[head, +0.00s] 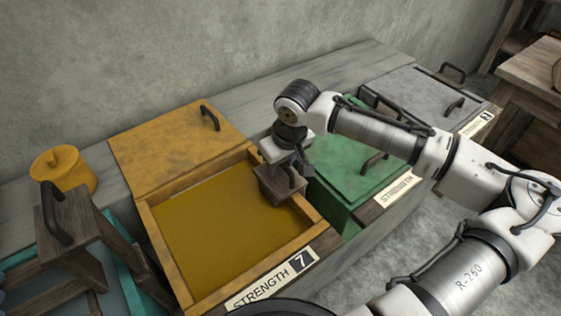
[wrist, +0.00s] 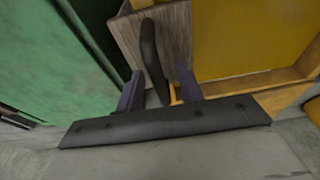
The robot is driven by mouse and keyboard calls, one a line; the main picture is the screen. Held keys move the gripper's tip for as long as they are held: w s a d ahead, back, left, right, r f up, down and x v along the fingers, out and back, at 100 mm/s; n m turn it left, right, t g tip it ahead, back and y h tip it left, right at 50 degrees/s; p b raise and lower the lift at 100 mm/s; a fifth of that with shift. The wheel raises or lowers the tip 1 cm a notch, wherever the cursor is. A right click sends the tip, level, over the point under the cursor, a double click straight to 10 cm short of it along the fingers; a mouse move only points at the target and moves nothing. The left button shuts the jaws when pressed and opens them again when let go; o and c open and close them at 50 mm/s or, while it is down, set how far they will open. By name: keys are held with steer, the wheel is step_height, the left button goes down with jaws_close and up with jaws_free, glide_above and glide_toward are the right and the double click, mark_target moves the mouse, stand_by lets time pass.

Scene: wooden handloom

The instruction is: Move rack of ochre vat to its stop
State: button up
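The ochre vat (head: 168,250) stands open with its lid tilted back, full of ochre liquid (head: 220,232). Its front label reads STRENGTH 7. The rack's wooden end block (head: 275,189) is at the vat's right side; the block also shows in the wrist view (wrist: 177,32), with a dark curved handle (wrist: 149,48). The rest of the rack is not visible. My gripper (head: 292,170) is at this block. In the wrist view its fingers (wrist: 160,72) stand apart on either side of the handle, with a gap visible on the right; it looks open.
A green vat (head: 350,160) with a closed lid is close on the right, a grey one (head: 425,95) beyond it. At left are a yellow pot (head: 63,170) and a teal vat (head: 125,262) with a raised wooden rack (head: 85,225). A wall is behind.

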jaws_close()
steer(key=w+a+r+p+v, duration=0.1)
steer(key=w+a+p+v, duration=0.1)
steer(key=p+v, duration=1.4)
steer(key=shift+w+r, duration=0.6)
steer(key=shift+r, duration=0.3)
steer(key=shift+a, duration=0.1)
steer(key=o, duration=1.2)
jaws_free()
steer(key=shift+s, duration=0.1)
steer(key=shift+o, duration=0.2)
steer(key=w+a+p+v, duration=0.1)
steer(key=p+v, duration=0.2)
steer(key=v, duration=0.4)
steer(key=shift+w+p, duration=0.2)
steer(key=shift+p, duration=0.2)
